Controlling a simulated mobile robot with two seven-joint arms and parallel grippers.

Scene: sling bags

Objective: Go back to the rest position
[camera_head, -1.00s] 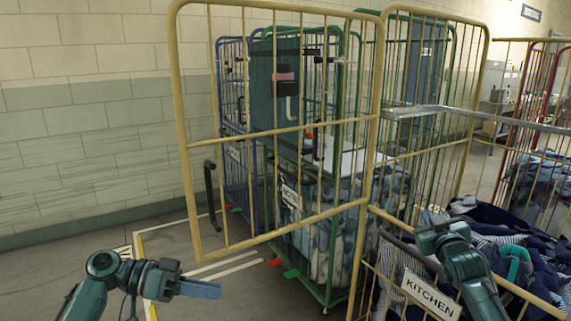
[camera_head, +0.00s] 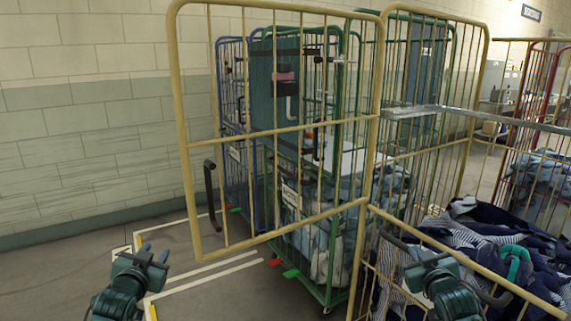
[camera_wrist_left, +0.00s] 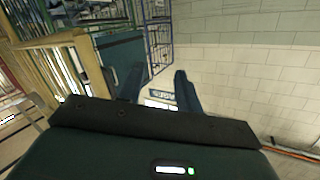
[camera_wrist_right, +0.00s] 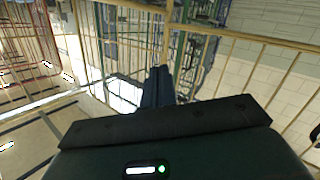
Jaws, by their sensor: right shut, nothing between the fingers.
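My left gripper (camera_head: 154,253) is at the lower left in the head view, over the bare floor, pointing up and away. In the left wrist view its two fingers (camera_wrist_left: 147,80) stand apart with nothing between them. My right gripper (camera_head: 419,254) is at the lower right in the head view, in front of the yellow cage's low front bars and the dark laundry. In the right wrist view its two fingers (camera_wrist_right: 158,75) are pressed together with nothing held.
A yellow cage trolley (camera_head: 186,140) stands in front, its tall side panel between my arms. Striped dark-blue cloth bags (camera_head: 480,235) lie in it at the right. Green and blue cages stand behind. Floor at left is clear, with a tiled wall (camera_head: 90,130) beyond.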

